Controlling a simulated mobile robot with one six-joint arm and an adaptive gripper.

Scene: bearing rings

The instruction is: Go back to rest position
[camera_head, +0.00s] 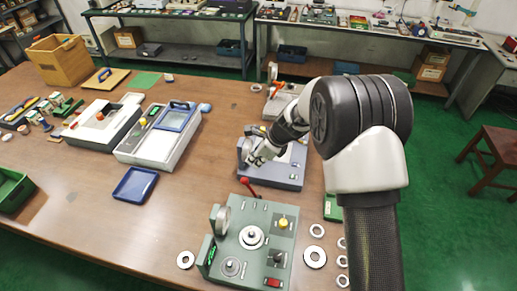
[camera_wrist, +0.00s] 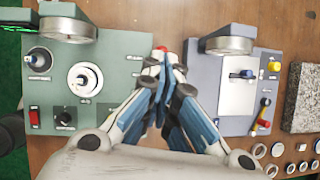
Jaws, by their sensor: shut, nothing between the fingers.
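My gripper (camera_head: 258,158) is shut and empty. In the head view it hangs over the blue-grey device (camera_head: 285,177) on the table. In the wrist view its closed fingertips (camera_wrist: 165,62) point at the gap between the green device (camera_wrist: 120,55) on the left and the blue-grey device (camera_wrist: 236,117) on the right. In the head view my arm reaches in from the lower right and hides part of the table. Several bearing rings lie loose, such as a ring (camera_head: 315,257) right of the green device (camera_head: 266,228) and a ring (camera_head: 185,259) on its left.
The brown table (camera_head: 165,215) also holds a white case with a blue screen (camera_head: 150,150), a blue tray (camera_head: 135,185) and a wooden box (camera_head: 60,60). A red-handled lever (camera_head: 246,184) stands up at the green device. A granite-like block (camera_wrist: 301,98) shows in the wrist view.

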